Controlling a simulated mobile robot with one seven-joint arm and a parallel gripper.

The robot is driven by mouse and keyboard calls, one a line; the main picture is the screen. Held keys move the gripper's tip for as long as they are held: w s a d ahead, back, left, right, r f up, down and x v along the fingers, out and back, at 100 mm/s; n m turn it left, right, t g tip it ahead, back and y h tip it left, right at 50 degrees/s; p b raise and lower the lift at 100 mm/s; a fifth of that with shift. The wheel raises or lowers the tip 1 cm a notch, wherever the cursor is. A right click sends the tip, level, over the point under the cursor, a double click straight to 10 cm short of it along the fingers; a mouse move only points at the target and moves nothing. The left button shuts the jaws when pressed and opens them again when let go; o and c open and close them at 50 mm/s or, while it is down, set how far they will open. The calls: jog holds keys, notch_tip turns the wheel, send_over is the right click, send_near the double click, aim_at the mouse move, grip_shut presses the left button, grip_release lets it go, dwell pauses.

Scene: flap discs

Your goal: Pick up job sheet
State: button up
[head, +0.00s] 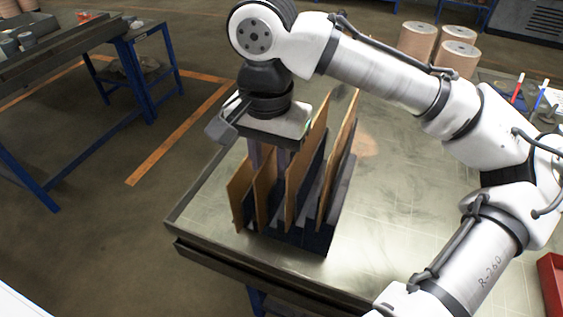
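My gripper (270,165) points down over an upright sorter rack (318,240) on the metal table. Its fingers reach in among the thin brown upright panels (241,195) at the rack's left and far part, and their tips are hidden behind the panels. I cannot see whether the fingers are apart or closed on anything. Dark and grey upright sheets or dividers (338,188) stand between the brown panels. I cannot tell which of these, if any, is the job sheet.
The metal table (385,225) is clear right of the rack. Large brown spools (417,42) stand at the back. Red and blue-white pens or markers (518,88) are at the far right, a red bin (553,285) at the right edge. A blue-legged bench (60,50) stands left.

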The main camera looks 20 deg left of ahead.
jog(key=shift+f, duration=0.25)
grip_shut()
jog(key=shift+r, duration=0.1)
notch_tip(320, 180, up, 20)
jog(key=p, duration=0.1)
dwell(0.6)
